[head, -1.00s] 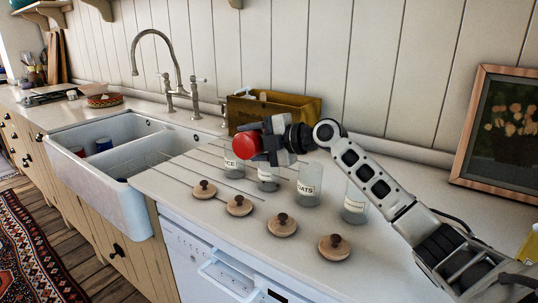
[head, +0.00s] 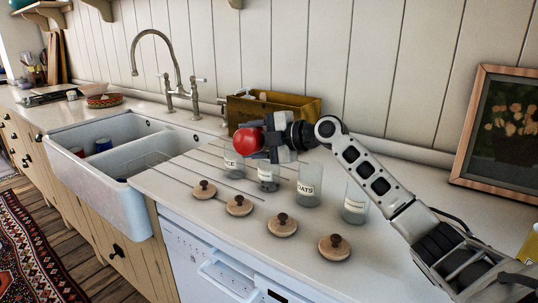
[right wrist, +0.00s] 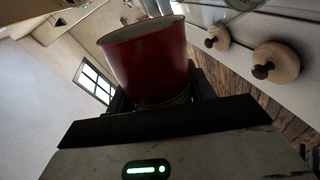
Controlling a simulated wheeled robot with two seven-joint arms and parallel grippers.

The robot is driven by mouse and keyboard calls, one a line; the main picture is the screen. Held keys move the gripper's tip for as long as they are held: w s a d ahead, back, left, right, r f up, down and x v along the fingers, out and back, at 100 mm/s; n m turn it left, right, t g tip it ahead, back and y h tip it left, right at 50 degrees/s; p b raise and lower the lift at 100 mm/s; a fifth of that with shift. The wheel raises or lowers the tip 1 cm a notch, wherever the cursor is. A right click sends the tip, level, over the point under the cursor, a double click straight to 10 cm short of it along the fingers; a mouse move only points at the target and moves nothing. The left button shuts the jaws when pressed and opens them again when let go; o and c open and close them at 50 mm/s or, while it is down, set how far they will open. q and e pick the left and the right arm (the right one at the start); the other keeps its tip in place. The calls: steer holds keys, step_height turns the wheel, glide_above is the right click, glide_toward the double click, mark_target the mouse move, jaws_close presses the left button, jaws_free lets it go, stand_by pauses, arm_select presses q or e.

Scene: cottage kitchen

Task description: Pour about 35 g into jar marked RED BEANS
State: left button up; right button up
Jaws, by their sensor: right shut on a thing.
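My right gripper (head: 268,144) is shut on a red cup (head: 246,141) and holds it above the glass jars. The cup also shows in the right wrist view (right wrist: 147,62), its contents hidden. Below it, a jar whose label ends in "CE" (head: 234,167) stands at the left. A second jar (head: 268,183) stands just beneath the gripper; its label is too small to read. A jar marked OATS (head: 309,190) and another jar (head: 355,207) with an unreadable label stand to the right. I cannot tell which jar is RED BEANS. My left gripper is not in view.
Several wooden lids with dark knobs (head: 282,226) lie along the counter's front. A wooden box (head: 274,109) stands behind the jars. The double sink (head: 130,160) with its tap is at the left, and a framed picture (head: 500,130) leans at the right.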

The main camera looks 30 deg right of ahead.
steer(key=shift+w+d+r+m+y, duration=0.15)
steer(key=shift+d+r+m+y, duration=0.2)
steer(key=shift+m, duration=0.25)
stand_by(1.8)
